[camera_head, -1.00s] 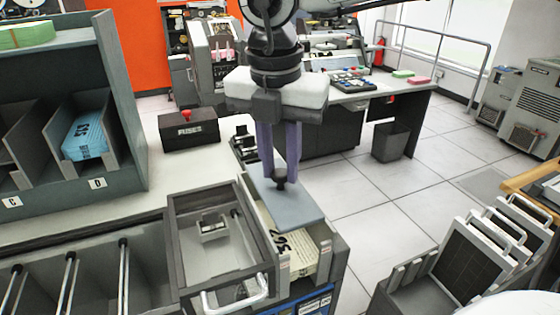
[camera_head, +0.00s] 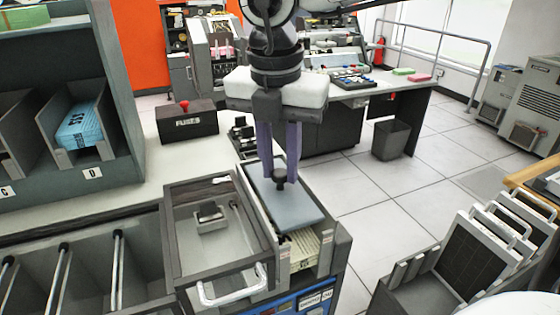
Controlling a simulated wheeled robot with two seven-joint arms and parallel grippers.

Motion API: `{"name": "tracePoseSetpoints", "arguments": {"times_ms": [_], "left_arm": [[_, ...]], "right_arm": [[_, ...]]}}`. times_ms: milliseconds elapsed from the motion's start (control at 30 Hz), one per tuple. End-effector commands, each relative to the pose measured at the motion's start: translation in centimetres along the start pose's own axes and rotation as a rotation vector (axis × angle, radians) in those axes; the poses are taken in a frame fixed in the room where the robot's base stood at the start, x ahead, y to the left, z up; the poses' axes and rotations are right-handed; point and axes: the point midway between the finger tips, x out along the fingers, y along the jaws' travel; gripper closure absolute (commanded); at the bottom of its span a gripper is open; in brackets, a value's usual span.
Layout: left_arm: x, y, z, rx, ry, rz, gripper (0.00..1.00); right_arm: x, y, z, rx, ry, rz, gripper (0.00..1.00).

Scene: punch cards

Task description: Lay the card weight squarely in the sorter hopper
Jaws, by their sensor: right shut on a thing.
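The card weight (camera_head: 284,208) is a flat grey-blue plate with a dark knob on top. My right gripper (camera_head: 280,177) is shut on its knob from above. The plate lies level between the side walls of the sorter hopper (camera_head: 341,246), roughly in line with them. A cream stack of punch cards (camera_head: 304,246) shows under and in front of its near edge. I cannot tell whether the plate rests on the cards. My left gripper is not in view.
A dark tray with a pale handle (camera_head: 233,291) adjoins the hopper on the left. A black FUSES box (camera_head: 188,122) stands on the counter behind. A shelf unit with a blue card pack (camera_head: 82,128) is at left. Racked panels (camera_head: 480,245) stand at right. Tiled floor between is clear.

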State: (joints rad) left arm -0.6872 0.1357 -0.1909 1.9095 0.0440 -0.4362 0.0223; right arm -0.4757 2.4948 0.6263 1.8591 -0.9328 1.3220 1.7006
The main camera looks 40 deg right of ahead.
Motion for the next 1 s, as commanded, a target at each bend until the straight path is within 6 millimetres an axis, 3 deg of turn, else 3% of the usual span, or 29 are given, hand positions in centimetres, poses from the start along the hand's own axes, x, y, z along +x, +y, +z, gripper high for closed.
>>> {"name": "tracePoseSetpoints", "arguments": {"times_ms": [267,600,1000], "left_arm": [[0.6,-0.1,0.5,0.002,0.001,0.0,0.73],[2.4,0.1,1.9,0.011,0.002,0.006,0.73],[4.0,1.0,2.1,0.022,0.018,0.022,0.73]], "right_arm": [[0.7,0.0,-0.1,0.0,-0.001,0.002,1.0],[3.1,0.0,-0.3,0.0,-0.002,0.001,1.0],[5.9,0.0,-0.7,0.0,-0.002,0.001,1.0]]}}
